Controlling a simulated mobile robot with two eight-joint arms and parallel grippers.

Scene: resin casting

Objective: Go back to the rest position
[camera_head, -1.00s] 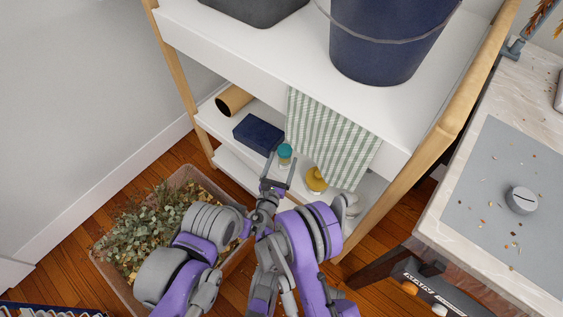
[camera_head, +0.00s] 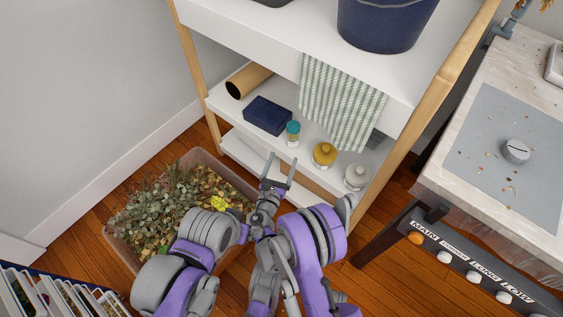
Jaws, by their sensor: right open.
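My right gripper (camera_head: 280,162) is open and empty, with its two fingers pointing up in the picture. It is in front of the shelf unit (camera_head: 412,98), just below the teal-capped jar (camera_head: 292,132) in the picture. The jar stands upright on the middle shelf, clear of the fingers. My purple and grey arm links fill the bottom middle. I cannot make out my left gripper.
A dark blue box (camera_head: 268,115), yellow bottle (camera_head: 324,154) and grey-white bottle (camera_head: 357,176) share the shelf. A striped towel (camera_head: 340,103) hangs above. A plant-filled bin (camera_head: 205,157) stands left, a file rack (camera_head: 62,285) lower left, and a worktable (camera_head: 450,175) right.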

